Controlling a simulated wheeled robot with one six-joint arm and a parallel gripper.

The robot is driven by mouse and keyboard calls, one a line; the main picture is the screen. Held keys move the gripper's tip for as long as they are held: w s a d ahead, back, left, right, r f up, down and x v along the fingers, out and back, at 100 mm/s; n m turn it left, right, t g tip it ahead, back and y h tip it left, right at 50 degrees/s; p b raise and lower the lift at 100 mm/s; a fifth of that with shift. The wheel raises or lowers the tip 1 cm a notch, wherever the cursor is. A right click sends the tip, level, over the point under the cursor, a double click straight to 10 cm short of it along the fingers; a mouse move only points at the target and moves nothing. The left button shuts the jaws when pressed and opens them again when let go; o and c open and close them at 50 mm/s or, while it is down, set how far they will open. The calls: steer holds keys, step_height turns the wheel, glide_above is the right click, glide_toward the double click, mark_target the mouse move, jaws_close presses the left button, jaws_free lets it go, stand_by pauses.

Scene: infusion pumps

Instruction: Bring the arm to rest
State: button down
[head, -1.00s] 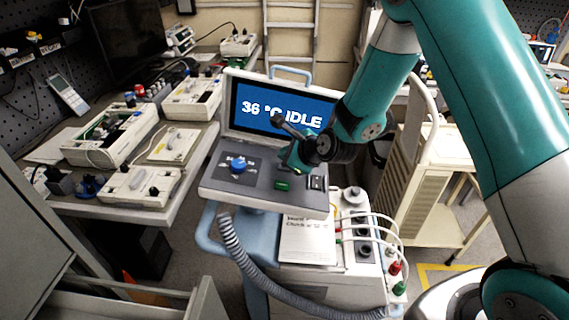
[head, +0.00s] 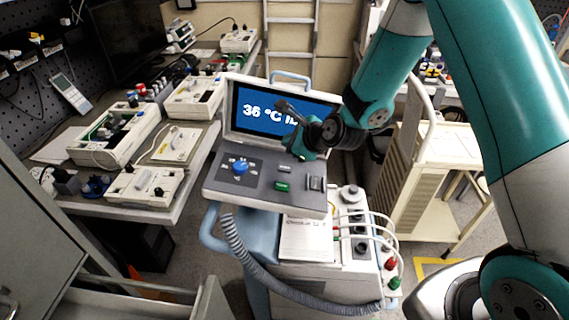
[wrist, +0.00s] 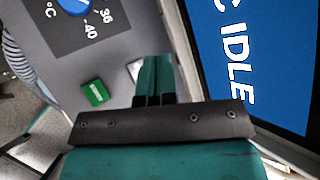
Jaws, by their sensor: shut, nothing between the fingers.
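My gripper (head: 283,106) is in front of the screen (head: 262,112) of the grey console in the head view, above its panel. In the wrist view its two teal fingers (wrist: 154,82) are together with nothing between them. The screen reads 36 °C IDLE, partly hidden by my gripper; part of it shows in the wrist view (wrist: 240,60). A blue knob (head: 240,168) with a dial scale sits on the panel, and a green button (head: 282,186) lies to its right. A grey rocker (head: 316,184) is right of the button. My gripper appears apart from the panel.
A ribbed grey hose (head: 250,270) curves below the console. A white unit with red and green connectors (head: 391,264) stands under it. A bench (head: 190,205) with several devices is at left, a beige cart (head: 425,190) at right.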

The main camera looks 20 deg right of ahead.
stand_by(0.6)
steer(key=s+a+r+n+g+y, duration=0.1)
steer(key=s+a+r+n+g, duration=0.45)
steer(key=s+r+n, duration=0.7)
steer(key=s+r+n+g, duration=0.2)
steer(key=s+n, duration=0.7)
steer(key=s, duration=0.1)
steer(key=s+r+n+g+h+b, duration=0.1)
steer(key=s+r+n+g, duration=0.1)
steer(key=s+n, duration=0.7)
steer(key=shift+s+d+r+h, duration=0.3)
steer(key=shift+s+d+r, duration=0.1)
steer(key=shift+d, duration=0.05)
